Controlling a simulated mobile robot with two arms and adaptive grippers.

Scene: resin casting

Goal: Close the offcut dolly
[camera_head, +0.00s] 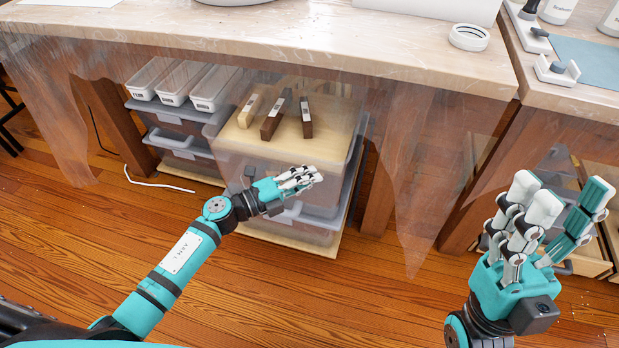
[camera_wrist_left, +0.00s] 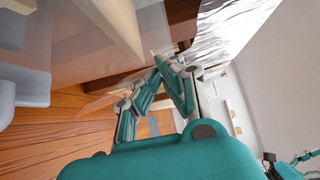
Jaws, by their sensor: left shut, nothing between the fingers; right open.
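The offcut dolly, with a pale wooden base (camera_head: 288,243) and clear stacked bins, stands under the bench. Its upper clear bin (camera_head: 225,160) has a pale wooden top (camera_head: 330,150) with light and dark wood blocks on it. A grey bin handle (camera_head: 300,213) shows low on its front. My left gripper (camera_head: 304,179) is shut and empty at the front of the dolly; contact cannot be told. In the left wrist view its fingers (camera_wrist_left: 163,85) are together, with a pale board edge (camera_wrist_left: 118,22) at upper left. My right gripper (camera_head: 560,205) is open and empty, at right.
A clear plastic sheet (camera_head: 412,190) hangs from the bench edge (camera_head: 330,57) over the dolly. Stacked grey bins (camera_head: 180,145) with white trays stand left of it. A white cable (camera_head: 160,184) lies on the floor. Open wooden drawers (camera_head: 585,255) stand at right.

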